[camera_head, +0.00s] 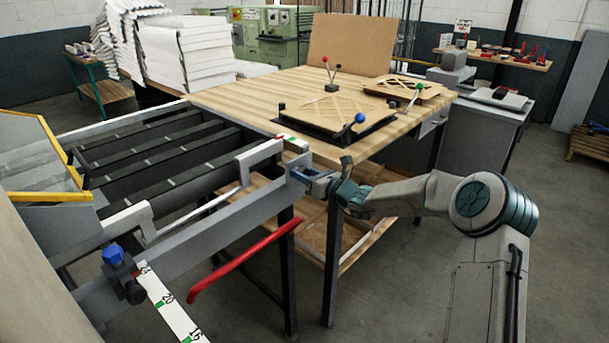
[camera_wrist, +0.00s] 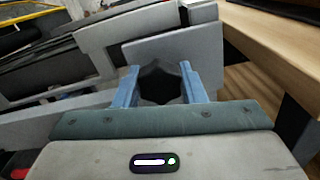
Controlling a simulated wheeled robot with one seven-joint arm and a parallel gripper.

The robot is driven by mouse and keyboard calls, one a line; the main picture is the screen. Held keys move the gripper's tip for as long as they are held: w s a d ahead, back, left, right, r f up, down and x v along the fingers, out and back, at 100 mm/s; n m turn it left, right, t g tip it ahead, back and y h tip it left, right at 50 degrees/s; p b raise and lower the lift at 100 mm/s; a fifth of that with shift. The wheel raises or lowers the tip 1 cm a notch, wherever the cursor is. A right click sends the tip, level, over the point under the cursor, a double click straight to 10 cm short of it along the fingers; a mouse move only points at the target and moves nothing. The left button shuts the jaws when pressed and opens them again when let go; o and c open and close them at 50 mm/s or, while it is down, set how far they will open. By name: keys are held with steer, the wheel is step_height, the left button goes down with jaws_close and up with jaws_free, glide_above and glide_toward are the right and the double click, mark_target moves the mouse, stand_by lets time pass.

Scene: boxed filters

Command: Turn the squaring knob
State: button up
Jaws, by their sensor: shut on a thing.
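The squaring knob looks like a dark, lobed knob (camera_wrist: 160,86) in the wrist view, in front of a grey plate at the end of the machine's rail. My gripper (camera_wrist: 157,70) has its two blue fingers on either side of the knob, shut on it. In the head view my gripper (camera_head: 309,180) is at the right end of the grey rail (camera_head: 225,212), near the table corner. It mostly hides the knob there.
The wooden table (camera_head: 235,95) stands close behind my gripper, with a black frame (camera_head: 335,118) and blue-tipped lever on it. A red bar (camera_head: 245,260) sticks out below the rail. A blue knob (camera_head: 113,255) and a ruler (camera_head: 168,305) are at lower left. Open floor lies at right.

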steer(key=shift+f+b, duration=0.1)
steer(key=shift+b, duration=0.2)
steer(key=shift+f+n+b, duration=0.2)
steer(key=shift+n+b, duration=0.5)
steer(key=shift+b, duration=0.3)
steer(key=n+b, duration=0.4)
steer(key=b, duration=0.3)
steer(key=shift+f+b, duration=0.15)
steer(key=shift+b, duration=0.2)
steer(key=n+b, duration=0.4)
steer(key=b, duration=0.2)
steer(key=n+b, duration=0.3)
steer(key=b, duration=0.3)
steer(key=shift+n, duration=0.3)
steer(key=n+b, duration=0.4)
steer(key=b, duration=0.2)
steer(key=n+b, duration=0.2)
steer(key=shift+r+n+b, duration=0.3)
steer(key=shift+r, duration=0.1)
